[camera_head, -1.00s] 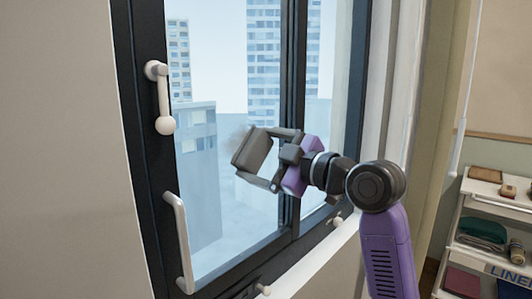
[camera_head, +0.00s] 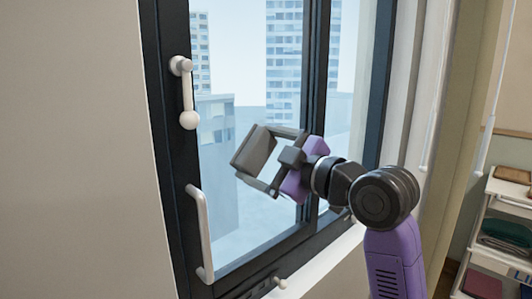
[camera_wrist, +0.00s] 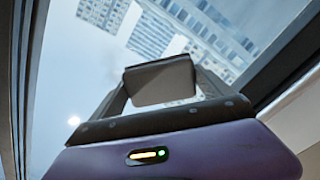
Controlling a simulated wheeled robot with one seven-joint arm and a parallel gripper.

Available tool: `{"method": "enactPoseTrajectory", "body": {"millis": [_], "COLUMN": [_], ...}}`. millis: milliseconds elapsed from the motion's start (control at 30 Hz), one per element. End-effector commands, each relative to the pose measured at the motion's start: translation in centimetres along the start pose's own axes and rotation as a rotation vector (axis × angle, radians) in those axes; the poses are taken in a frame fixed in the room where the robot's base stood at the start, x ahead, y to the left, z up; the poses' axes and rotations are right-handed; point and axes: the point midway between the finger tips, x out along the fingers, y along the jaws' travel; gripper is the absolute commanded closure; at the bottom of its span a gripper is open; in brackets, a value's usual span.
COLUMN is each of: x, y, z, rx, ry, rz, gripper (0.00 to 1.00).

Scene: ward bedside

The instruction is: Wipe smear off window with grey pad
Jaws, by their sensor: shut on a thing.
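The window pane (camera_head: 225,215) fills the middle of the head view in a dark frame. My gripper (camera_head: 270,160) is in front of the pane, shut on the grey pad (camera_head: 253,149). The pad is tilted, its broad face toward the lower left. In the wrist view the pad (camera_wrist: 160,82) sits between both fingers with the glass (camera_wrist: 60,60) beyond. I cannot tell whether the pad touches the glass. No smear shows clearly now; the pad may hide it.
A white lever handle (camera_head: 187,95) and a white pull bar (camera_head: 202,235) project from the frame left of the pad. A small knob (camera_head: 280,283) is on the lower frame. A shelf trolley (camera_head: 492,262) with folded cloths stands at the right.

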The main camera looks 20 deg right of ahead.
Motion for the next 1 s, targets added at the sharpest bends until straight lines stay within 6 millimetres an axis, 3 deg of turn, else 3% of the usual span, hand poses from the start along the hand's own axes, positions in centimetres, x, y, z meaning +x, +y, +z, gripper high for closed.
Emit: {"method": "enactPoseTrajectory", "body": {"millis": [500,1000], "x": [0.2,0.0], "y": [-2.2,0.1], "z": [-2.4,-4.5], "rx": [0.000,-0.001], "ry": [0.001,0.002], "rz": [-0.002,0.000], "gripper": [0.42,0.42]}}
